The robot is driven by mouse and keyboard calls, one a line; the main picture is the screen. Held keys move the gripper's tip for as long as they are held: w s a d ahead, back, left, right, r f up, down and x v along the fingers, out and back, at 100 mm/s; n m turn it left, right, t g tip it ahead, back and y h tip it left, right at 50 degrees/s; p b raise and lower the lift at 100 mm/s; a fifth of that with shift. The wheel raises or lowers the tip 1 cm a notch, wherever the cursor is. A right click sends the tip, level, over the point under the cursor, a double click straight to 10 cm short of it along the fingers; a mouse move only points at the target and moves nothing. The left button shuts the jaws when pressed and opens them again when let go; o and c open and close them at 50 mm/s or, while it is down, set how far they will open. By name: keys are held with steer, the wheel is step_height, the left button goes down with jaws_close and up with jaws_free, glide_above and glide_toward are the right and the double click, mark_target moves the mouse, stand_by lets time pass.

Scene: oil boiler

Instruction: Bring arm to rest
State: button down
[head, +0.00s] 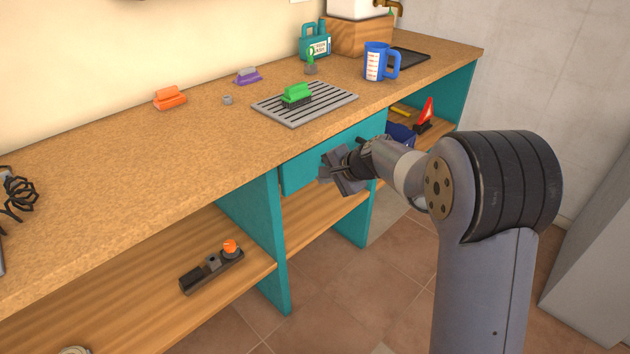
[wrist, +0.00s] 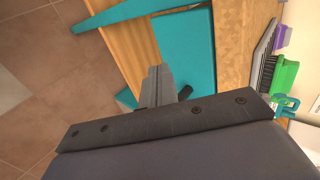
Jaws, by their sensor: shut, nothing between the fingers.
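My gripper (head: 338,172) is shut and empty, held in front of the teal drawer front (head: 325,155) under the worktop. My arm reaches to it from the right side of the head view. In the wrist view the shut fingers (wrist: 156,86) show in the middle, with the teal drawer front (wrist: 186,55) beyond them. Whether the gripper touches the drawer front cannot be told.
On the worktop (head: 120,170) stand a green brush (head: 296,94) on a slotted grey tray (head: 330,102), an orange brush (head: 170,98), a purple brush (head: 248,75) and a blue jug (head: 376,62). A dark block with an orange knob (head: 212,268) lies on the lower shelf. Open tiled floor lies in front.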

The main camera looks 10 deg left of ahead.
steer(key=v, duration=0.4)
steer(key=shift+f, duration=0.1)
